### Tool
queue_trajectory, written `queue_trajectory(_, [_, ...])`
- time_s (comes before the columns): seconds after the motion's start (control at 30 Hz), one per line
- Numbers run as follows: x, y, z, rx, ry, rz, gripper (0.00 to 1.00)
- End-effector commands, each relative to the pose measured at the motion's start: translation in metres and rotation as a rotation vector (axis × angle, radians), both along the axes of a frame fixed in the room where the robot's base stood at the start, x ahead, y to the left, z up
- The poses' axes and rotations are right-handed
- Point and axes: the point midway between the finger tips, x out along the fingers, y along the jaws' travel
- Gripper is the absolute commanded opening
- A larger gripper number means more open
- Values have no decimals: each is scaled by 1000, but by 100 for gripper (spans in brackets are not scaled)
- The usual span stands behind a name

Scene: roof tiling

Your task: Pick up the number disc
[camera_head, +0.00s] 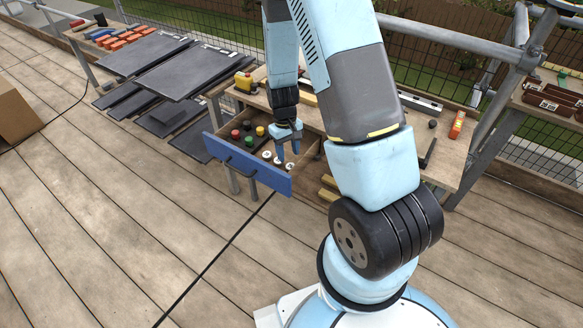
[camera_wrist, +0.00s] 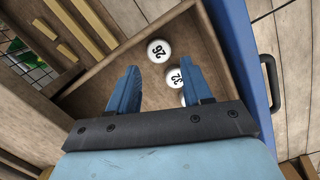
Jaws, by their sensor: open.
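Several white number discs lie in the open blue-fronted drawer. In the wrist view, one disc marked 26 or 92 (camera_wrist: 159,51) lies ahead of my gripper, past the gap between its fingers. A second disc, which seems to read 32 (camera_wrist: 175,78), lies near the right finger, and part of a third shows behind that finger. My gripper (camera_wrist: 160,85) is open and empty, with blue fingers, over the drawer. In the head view, my gripper (camera_head: 286,147) points down into the drawer above the white discs (camera_head: 266,155). I cannot tell its exact height.
The drawer (camera_head: 245,165) has a blue front with a dark handle. Red, green, yellow and black round pieces (camera_head: 248,132) lie in its left part. The workbench (camera_head: 450,150) holds a level and other tools. Dark panels (camera_head: 190,70) lie at left.

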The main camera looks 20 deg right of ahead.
Motion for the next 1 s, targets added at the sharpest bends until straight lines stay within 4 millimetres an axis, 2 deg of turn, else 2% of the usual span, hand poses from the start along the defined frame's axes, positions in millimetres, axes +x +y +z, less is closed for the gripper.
queue_trajectory(0.17, [-2,-1,-9,0,2,0,50])
queue_trajectory(0.5, [-7,-4,-47,0,1,-2,50])
queue_trajectory(0.87, [-7,-3,-53,0,0,0,50])
queue_trajectory(1.0, [-7,-3,-53,0,0,0,37])
